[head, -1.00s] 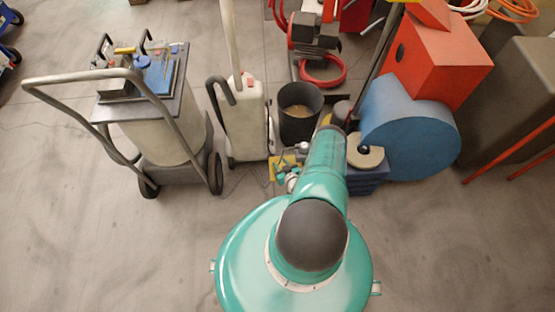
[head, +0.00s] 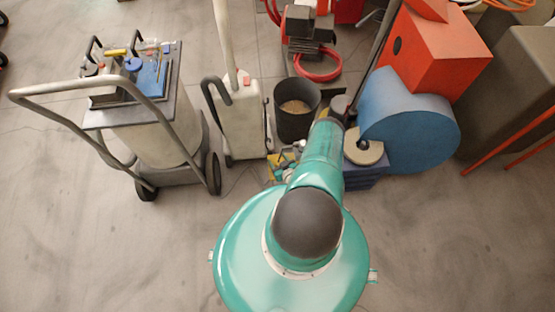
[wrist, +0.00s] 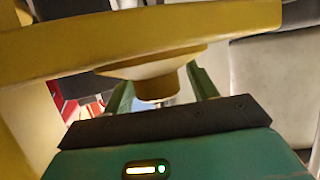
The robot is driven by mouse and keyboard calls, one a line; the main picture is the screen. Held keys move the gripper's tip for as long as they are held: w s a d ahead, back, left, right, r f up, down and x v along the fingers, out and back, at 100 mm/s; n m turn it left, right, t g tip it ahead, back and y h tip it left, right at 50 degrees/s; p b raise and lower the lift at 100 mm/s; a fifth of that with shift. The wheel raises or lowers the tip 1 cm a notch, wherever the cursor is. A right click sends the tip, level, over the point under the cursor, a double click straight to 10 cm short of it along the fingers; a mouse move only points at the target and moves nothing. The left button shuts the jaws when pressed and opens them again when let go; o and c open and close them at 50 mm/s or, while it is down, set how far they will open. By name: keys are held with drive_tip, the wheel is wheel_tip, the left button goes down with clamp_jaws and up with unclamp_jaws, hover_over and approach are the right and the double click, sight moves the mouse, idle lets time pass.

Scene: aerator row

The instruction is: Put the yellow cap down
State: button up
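In the wrist view the yellow cap (wrist: 152,70) shows a round flange with a short darker knob. My gripper (wrist: 160,82) has one green finger on each side of that knob and appears closed on it. The contact at the right finger is hard to see. A broad yellow band (wrist: 150,36) crosses the top of the view, and I cannot tell whether it is part of the cap. In the head view a small yellow patch (head: 274,160) shows beside my gripper (head: 287,165), left of my forearm. My arm partly hides that area.
A wheeled cart (head: 150,130) with tools on top stands at left. A white upright unit (head: 238,120) and a dark bucket (head: 296,122) stand ahead. A blue drum (head: 410,125) and an orange box (head: 435,55) are at right. The near floor at left is clear.

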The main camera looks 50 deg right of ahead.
drive_tip(key=v, duration=1.2)
drive_tip(key=shift+s+a+f, duration=0.1)
